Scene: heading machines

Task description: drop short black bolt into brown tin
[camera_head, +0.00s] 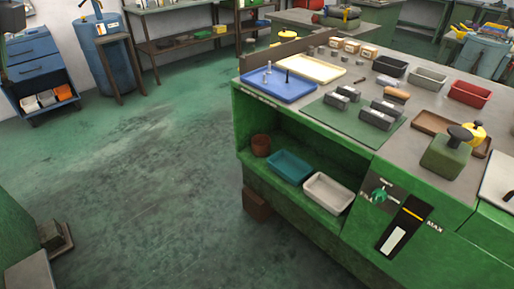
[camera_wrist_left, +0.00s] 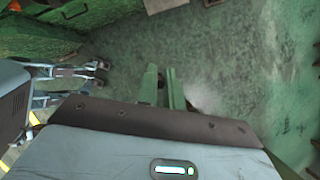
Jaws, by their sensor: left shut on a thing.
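The brown tin (camera_head: 261,145) stands on the lower shelf of the green bench, at its left end. A dark bolt (camera_head: 287,76) stands upright in the blue tray (camera_head: 295,93) on the bench top, beside paler bolts (camera_head: 268,67). Neither gripper shows in the head view. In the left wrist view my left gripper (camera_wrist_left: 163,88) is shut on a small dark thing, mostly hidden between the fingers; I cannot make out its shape. My right gripper (camera_wrist_left: 98,75) appears at the left of that view, its fingers apart and empty.
A teal bin (camera_head: 290,167) and a white bin (camera_head: 328,193) share the shelf with the tin. The bench top above overhangs the shelf. A brown block (camera_head: 256,204) sits below its left end.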

